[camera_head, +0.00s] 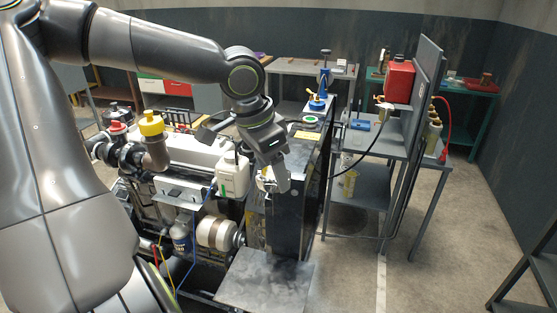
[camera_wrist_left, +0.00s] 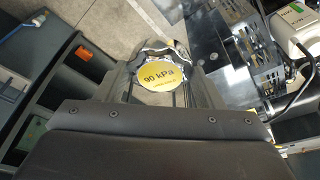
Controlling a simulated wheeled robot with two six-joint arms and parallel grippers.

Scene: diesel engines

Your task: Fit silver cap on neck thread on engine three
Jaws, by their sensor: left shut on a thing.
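A silver cap with a yellow disc marked "90 kPa" (camera_wrist_left: 163,76) sits between the fingers of my left gripper (camera_wrist_left: 163,88) in the left wrist view. The gripper is shut on it. In the head view my left gripper (camera_head: 268,182) hangs over the right end of the engine (camera_head: 190,150), beside a tall dark radiator-like block (camera_head: 290,205). The cap is mostly hidden by the fingers there. I cannot make out a bare neck thread or an engine number. My right gripper is not in view.
A white bottle-like tank (camera_head: 233,178) stands close left of the gripper. A yellow cap (camera_head: 151,125) tops a brown pipe on the engine. A grey shelf unit (camera_head: 372,180) is to the right, with clear floor beyond.

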